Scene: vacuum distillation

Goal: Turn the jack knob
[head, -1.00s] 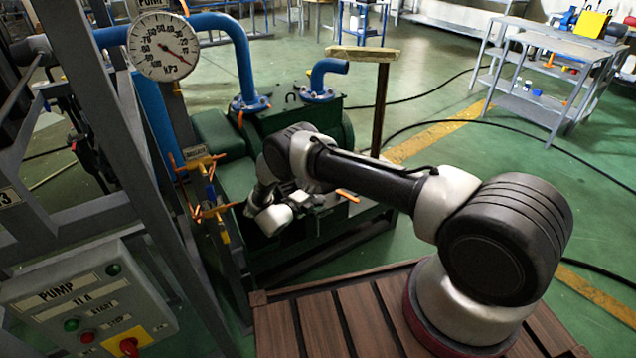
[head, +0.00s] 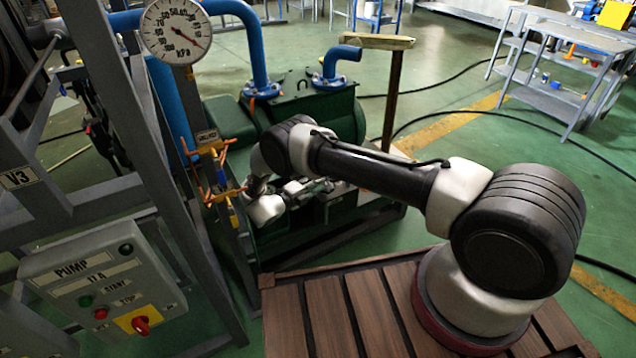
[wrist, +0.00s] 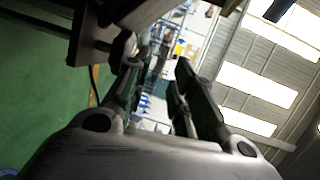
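I cannot single out the jack knob with certainty in either view. In the wrist view, a dark brown block (wrist: 90,45) crosses the upper left, with a small rounded grey end (wrist: 122,45) close to the left fingertip; I cannot tell whether they touch. My gripper (wrist: 158,68) has its fingers apart, with only distant background between them. In the head view my arm reaches left, and its wrist is in front of the green pump (head: 330,125).
Orange-handled valves (head: 226,194) on a pipe stand just left of my wrist. A pressure gauge (head: 174,30) is above them. A pump control box (head: 105,285) with a red knob (head: 141,325) is at the lower left. A wooden-topped post (head: 393,100) stands behind my arm.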

